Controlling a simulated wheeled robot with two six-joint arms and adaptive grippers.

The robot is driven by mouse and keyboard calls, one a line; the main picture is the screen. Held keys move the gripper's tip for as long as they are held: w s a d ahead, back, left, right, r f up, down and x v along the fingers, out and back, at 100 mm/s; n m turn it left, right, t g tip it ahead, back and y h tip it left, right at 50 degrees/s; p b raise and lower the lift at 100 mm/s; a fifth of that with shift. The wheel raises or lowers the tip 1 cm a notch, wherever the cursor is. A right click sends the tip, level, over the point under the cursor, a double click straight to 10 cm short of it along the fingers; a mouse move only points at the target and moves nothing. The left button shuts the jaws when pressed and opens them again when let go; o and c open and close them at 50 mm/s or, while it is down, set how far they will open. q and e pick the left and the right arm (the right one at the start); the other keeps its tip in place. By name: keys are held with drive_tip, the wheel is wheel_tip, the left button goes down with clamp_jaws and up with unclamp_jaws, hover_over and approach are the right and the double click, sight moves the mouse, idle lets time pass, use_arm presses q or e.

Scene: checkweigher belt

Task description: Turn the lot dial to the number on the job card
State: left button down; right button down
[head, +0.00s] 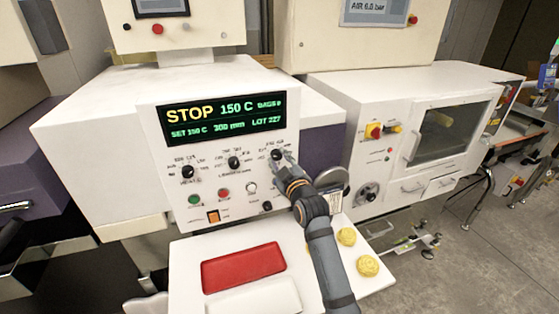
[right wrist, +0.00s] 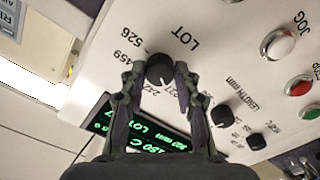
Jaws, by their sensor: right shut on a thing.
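The lot dial (right wrist: 159,68) is a round black knob on the white panel, with LOT printed beside it and numbers around it, 526 and 459 among them. My right gripper (head: 283,160) is at the dial, and in the right wrist view its two fingers are shut on the knob's sides. The display (head: 223,118) above reads STOP, 150 C, 300 mm and LOT 227. I cannot make out a job card. My left gripper is not in view.
Two more black knobs (head: 234,162) (head: 187,171) sit left of the lot dial. Below are a green button (head: 194,200), a red button (head: 224,194) and an orange switch (head: 213,216). A red pad (head: 243,267) and yellow pieces (head: 367,266) lie on the white shelf.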

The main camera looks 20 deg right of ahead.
drive_tip(key=c, duration=1)
unclamp_jaws()
drive_tip(key=s, duration=1.2)
drive_tip(key=shift+d, duration=0.2)
drive_tip(key=shift+f, duration=0.1)
